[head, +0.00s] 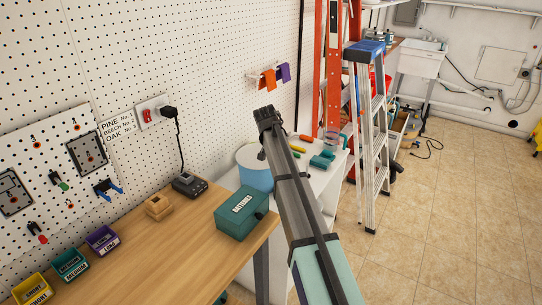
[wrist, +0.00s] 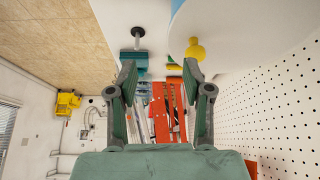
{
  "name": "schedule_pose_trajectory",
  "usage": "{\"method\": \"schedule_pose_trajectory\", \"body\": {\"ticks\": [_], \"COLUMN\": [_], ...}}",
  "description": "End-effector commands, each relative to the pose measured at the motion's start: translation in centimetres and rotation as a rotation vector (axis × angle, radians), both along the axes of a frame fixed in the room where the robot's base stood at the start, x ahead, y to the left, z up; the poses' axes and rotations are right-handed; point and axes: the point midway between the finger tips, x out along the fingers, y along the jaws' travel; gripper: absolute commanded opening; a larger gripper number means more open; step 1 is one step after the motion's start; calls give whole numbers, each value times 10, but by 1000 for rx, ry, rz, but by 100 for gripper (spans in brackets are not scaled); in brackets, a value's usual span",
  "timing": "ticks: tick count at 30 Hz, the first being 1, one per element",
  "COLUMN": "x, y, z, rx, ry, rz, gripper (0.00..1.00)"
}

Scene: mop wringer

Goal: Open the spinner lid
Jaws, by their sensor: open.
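The spinner (head: 257,178) is a light-blue drum with a pale grey-white top, standing on the white bench. The arm hides its right part in the head view. In the wrist view, a pale rounded body with a blue edge (wrist: 176,8), apparently the spinner, fills the upper right, and a yellow knob (wrist: 195,48) shows at its lower edge. The lid looks shut, but its hinge cannot be made out. My gripper (wrist: 160,75) is open and empty, its two fingers spread. In the head view my gripper (head: 267,115) appears above the spinner, touching nothing visible.
A teal box (head: 242,212) stands on the wooden bench (head: 150,275) left of my arm. A stepladder (head: 370,130) stands beyond. The pegboard wall (head: 215,60) runs close behind the spinner.

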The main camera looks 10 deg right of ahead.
Motion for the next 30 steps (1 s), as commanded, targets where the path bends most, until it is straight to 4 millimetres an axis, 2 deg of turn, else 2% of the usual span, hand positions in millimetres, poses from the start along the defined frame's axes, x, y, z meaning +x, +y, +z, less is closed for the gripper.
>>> {"method": "schedule_pose_trajectory", "body": {"ticks": [1,6,9,12,15,20,30], "x": [0,-10,-16,-20,-22,-18,5], "y": [25,86,110,125,130,124,87], "z": [8,45,64,76,80,74,32], "rx": [-35,-143,-183,-207,-218,-220,-220], "ry": [-10,-92,-146,-186,-206,-211,-207], "rz": [-35,-197,-269,-315,-337,-345,-344], "gripper": [50,50,50,50,50,50,50]}}
